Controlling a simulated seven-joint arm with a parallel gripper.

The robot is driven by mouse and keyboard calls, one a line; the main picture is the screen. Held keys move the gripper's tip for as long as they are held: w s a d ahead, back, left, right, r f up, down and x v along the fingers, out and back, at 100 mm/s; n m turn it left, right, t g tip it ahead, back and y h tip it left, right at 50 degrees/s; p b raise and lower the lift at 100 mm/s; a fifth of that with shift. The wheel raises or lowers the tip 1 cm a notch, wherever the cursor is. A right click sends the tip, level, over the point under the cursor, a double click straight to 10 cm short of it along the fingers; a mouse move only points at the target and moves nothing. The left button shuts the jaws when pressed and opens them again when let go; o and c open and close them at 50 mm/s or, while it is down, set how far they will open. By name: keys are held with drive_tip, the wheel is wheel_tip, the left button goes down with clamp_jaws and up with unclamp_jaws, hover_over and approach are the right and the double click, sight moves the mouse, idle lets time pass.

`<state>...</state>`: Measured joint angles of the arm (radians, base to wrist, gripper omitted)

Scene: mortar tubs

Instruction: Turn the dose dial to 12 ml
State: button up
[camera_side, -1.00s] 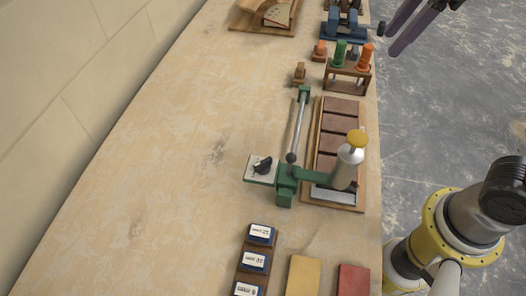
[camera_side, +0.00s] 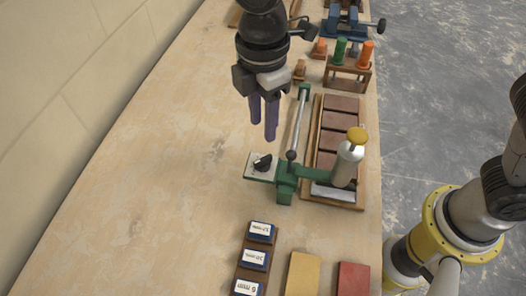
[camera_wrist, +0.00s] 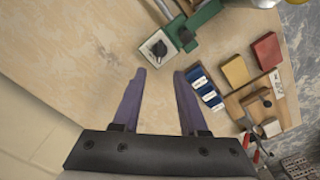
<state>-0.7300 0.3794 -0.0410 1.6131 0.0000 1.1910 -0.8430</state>
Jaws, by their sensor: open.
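The dose dial (camera_side: 262,163) is a small black knob on a pale square plate, fixed to the left of a green dispenser bracket (camera_side: 286,183). It also shows in the wrist view (camera_wrist: 158,48), beyond the fingertips. Its markings are too small to read. My gripper (camera_side: 261,136) has two purple fingers pointing down. It is open and empty, above and just behind the dial in the side view, apart from it. In the wrist view the fingers (camera_wrist: 161,72) stand apart with bare table between them. A silver cylinder with a yellow cap (camera_side: 349,163) stands right of the bracket.
A thin grey rod (camera_side: 299,125) runs back from the bracket, close right of my gripper. A tray of brown blocks (camera_side: 340,125) lies beyond it. Labelled blue blocks (camera_side: 254,259), a yellow block (camera_side: 302,273) and a red block (camera_side: 353,280) lie in front. The table's left is clear.

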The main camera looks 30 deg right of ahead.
sight(263, 159)
wheel_tip(263, 159, down, 10)
drive_tip(key=shift+f, duration=0.15)
idle(0.3)
clamp_jaws()
